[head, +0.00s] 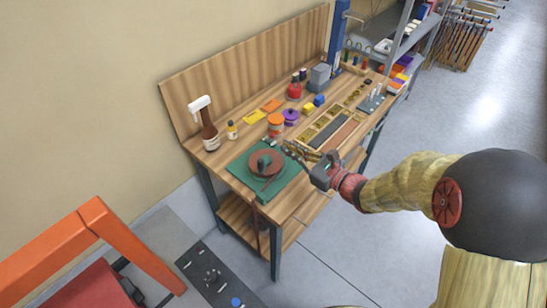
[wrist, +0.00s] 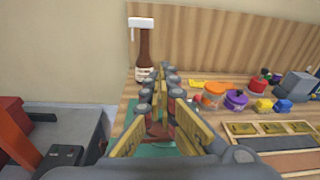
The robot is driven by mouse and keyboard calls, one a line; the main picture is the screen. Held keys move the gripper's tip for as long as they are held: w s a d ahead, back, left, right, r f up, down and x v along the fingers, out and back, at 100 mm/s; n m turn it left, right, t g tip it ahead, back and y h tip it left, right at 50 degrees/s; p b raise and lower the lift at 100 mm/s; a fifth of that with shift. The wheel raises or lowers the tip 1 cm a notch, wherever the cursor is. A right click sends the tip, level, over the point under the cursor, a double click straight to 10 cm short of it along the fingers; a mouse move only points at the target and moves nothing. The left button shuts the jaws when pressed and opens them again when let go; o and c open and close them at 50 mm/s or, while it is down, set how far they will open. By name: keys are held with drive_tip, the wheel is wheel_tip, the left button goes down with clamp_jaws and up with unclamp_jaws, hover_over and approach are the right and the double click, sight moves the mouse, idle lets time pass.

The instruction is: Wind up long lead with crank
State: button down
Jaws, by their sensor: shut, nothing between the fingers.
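A round reddish-brown reel (head: 267,160) lies on a green mat (head: 240,168) at the near left end of the workbench. A dark upright part, perhaps the crank handle (head: 264,161), stands on it. A brown lead (head: 256,218) hangs down over the bench's front edge below the mat. My gripper (head: 287,147) is shut and empty, just right of the reel and apart from it in the picture. In the wrist view my gripper's fingers (wrist: 168,74) hide most of the reel; the green mat (wrist: 158,150) shows between and beside them.
A sectioned wooden tray (head: 330,130) lies to the right. An orange-framed object (head: 95,215) stands at the lower left.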

drive_tip(key=s+d+f+n+g+h+p, duration=0.2)
drive_tip(key=d+f+n+g+h+p, duration=0.15)
drive_tip(key=d+f+g, duration=0.35)
drive_tip(key=shift+m+g, duration=0.35)
drive_tip(key=shift+g, duration=0.05)
drive_tip(key=w+a+f, duration=0.1)
drive_tip(key=a+f, duration=0.1)
drive_tip(key=a, duration=0.1)
drive_tip(key=w+a+f+b, duration=0.1)
drive_tip(key=a, duration=0.2)
drive_tip(key=w+a+f+b, duration=0.1)
drive_tip(key=a+f, duration=0.1)
drive_tip(key=a, duration=0.2)
drive_tip(key=shift+w+a+f, duration=0.1)
drive_tip(key=shift+w+f, duration=0.2)
drive_tip(key=shift+f, duration=0.05)
drive_tip(key=shift+w+a, duration=0.3)
drive_tip(key=shift+a, duration=0.5)
drive_tip(key=shift+s+a+m+b, duration=0.15)
drive_tip(key=shift+a+m+b, duration=0.15)
drive_tip(key=shift+a+m+t+h+b, duration=0.2)
drive_tip(key=shift+m+t+h+b, duration=0.1)
drive_tip(key=shift+m+t+h, duration=0.15)
